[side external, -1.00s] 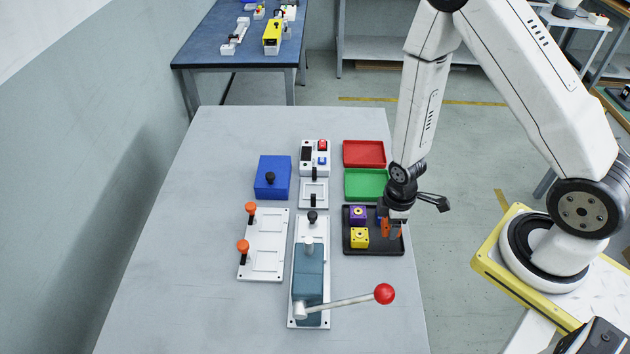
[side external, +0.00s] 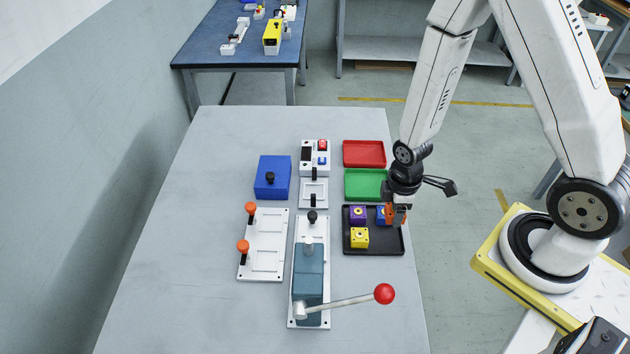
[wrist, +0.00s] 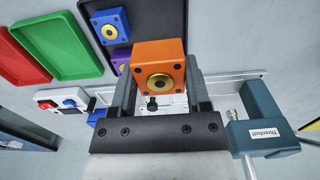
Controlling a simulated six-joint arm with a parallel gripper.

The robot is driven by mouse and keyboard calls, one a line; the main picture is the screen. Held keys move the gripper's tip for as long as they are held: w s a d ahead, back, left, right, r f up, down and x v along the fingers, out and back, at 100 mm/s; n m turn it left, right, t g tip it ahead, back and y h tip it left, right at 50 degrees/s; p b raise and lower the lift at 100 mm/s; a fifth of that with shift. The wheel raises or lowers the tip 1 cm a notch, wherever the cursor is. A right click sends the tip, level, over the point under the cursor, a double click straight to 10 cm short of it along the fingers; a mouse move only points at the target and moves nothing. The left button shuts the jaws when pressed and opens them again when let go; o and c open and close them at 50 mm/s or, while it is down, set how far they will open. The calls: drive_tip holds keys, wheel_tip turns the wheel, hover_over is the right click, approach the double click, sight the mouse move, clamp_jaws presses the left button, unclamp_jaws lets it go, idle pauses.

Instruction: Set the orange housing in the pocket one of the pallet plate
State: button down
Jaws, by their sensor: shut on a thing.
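My gripper (side external: 396,208) is shut on the orange housing (wrist: 158,60), a block with a brass-ringed hole in its top, and holds it over the right part of the black tray (side external: 388,247). In the side view the fingers partly hide the housing (side external: 402,216). The pallet plate (side external: 251,262) is the white plate to the left, with two shallow square pockets and two orange-knobbed clamps at its left edge. Both pockets look empty; I cannot tell which is pocket one.
The tray holds purple (side external: 358,214), blue (side external: 382,216) and yellow (side external: 360,237) housings. A teal press (side external: 309,275) with a red-balled lever (side external: 384,293) stands between tray and pallet plate. Green (side external: 364,184) and red (side external: 363,153) trays and a blue box (side external: 272,177) lie behind.

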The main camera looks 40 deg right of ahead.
drive_tip(key=shift+w, duration=0.1)
drive_tip(key=w+a, duration=0.3)
drive_tip(key=w+a+f, duration=0.1)
drive_tip(key=w+a, duration=0.6)
drive_tip(key=shift+w+a+f, duration=0.2)
drive_tip(key=shift+w+f, duration=0.1)
drive_tip(key=shift+w, duration=0.1)
hover_over(266, 261)
drive_tip(key=shift+f, duration=0.25)
drive_tip(key=shift+f, duration=2.7)
drive_tip(key=shift+f, duration=0.75)
idle(0.5)
unclamp_jaws()
